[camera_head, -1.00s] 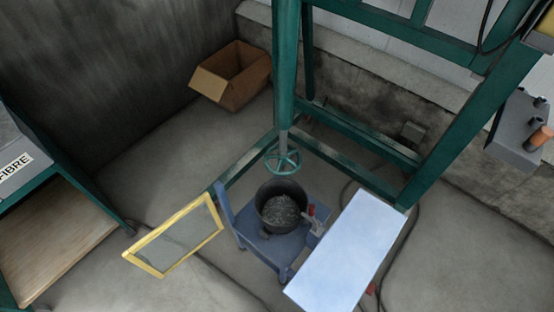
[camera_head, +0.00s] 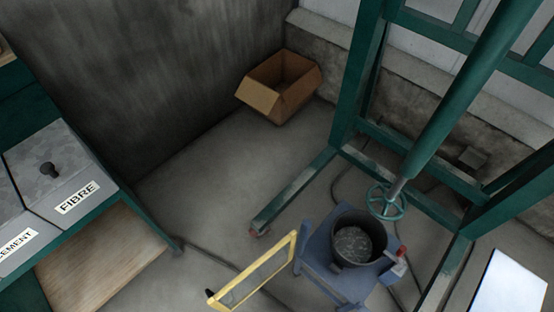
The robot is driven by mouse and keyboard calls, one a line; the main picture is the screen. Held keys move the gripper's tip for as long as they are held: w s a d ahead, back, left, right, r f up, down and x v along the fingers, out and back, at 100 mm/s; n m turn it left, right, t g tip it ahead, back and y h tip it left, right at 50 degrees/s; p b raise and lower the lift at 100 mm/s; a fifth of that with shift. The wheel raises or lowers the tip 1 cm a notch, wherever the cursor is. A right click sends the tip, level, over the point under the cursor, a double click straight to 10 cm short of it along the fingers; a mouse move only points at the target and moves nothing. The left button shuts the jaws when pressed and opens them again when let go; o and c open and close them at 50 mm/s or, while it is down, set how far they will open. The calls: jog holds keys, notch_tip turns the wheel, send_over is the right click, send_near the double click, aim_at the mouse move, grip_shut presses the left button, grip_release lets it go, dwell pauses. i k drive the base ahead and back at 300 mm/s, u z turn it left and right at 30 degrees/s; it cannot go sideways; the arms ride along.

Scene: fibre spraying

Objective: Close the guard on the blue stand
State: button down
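The blue stand (camera_head: 318,262) is at the lower middle right and holds a black bucket (camera_head: 343,240) with grey material inside. The guard (camera_head: 261,273), a yellow frame with a see-through panel, stands swung out to the left of the stand. Its lower part is near the bottom edge of the picture. It is open, not across the bucket. My gripper is not in view.
A green frame with a mixer shaft and a round wheel (camera_head: 387,201) rises behind the bucket. A cardboard box (camera_head: 280,86) lies by the wall. Bins marked FIBRE (camera_head: 66,184) and CEMENT (camera_head: 14,240) stand at left. Floor between is clear, with a cable.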

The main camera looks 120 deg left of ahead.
aim_at(263, 275)
jog(key=k, duration=1.5)
jog(key=u, duration=2.55)
jog(key=k, duration=1.3)
jog(key=u, duration=0.1)
jog(key=i, duration=0.55)
jog(key=z, duration=0.95)
jog(key=i, duration=0.4)
jog(key=z, duration=0.2)
